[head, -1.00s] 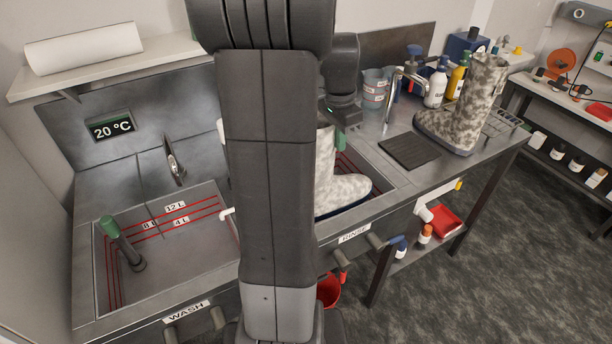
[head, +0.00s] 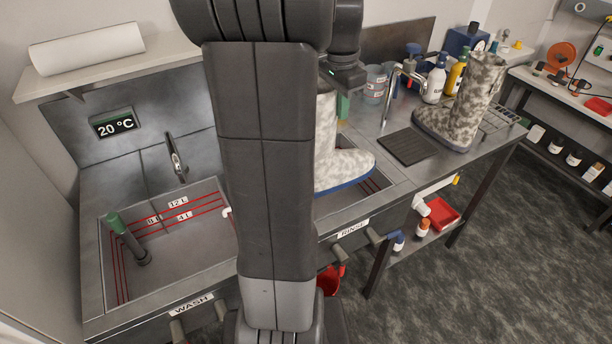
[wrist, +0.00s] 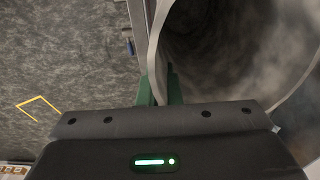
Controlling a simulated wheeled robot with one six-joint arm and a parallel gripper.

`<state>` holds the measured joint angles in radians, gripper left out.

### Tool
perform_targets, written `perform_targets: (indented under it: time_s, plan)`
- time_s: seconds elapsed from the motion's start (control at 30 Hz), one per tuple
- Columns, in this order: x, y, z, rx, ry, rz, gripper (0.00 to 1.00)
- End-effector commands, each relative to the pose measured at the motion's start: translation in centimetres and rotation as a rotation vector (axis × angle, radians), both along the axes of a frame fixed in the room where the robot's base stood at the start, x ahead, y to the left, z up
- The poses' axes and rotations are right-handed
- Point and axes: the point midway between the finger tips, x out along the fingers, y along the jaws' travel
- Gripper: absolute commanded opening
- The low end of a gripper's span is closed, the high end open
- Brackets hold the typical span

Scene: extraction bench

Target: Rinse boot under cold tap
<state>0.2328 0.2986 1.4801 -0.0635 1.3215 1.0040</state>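A mottled grey-white boot (head: 341,163) with a blue sole hangs roughly upright over the rinse basin (head: 383,197), partly hidden by my arm. My gripper (head: 343,106) is at the top of its shaft. In the wrist view my gripper (wrist: 160,92) has its green fingers on either side of the boot's wall (wrist: 165,60), pinching the rim. A metal tap (head: 392,95) stands behind the basin's right side; another metal tap (head: 176,158) is over the wash basin. I cannot tell from markings which is cold.
A second boot (head: 462,110) stands on the drainboard at right, beside a dark ribbed mat (head: 408,145). Bottles (head: 436,82) and a beaker (head: 375,86) line the back. The wash basin (head: 190,258) at left holds a green-topped standpipe (head: 127,240). A display (head: 115,124) reads 20 °C.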

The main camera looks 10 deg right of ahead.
Motion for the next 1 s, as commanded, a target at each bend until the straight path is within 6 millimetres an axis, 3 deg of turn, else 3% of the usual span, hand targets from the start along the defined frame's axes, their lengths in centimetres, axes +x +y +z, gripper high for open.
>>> perform_targets:
  time_s: [0.6, 1.0]
  plan:
    - [0.0, 0.0, 5.6, -0.002, -0.004, 0.0, 0.0]
    - [0.0, 0.0, 6.1, -0.002, -0.002, 0.0, 0.0]
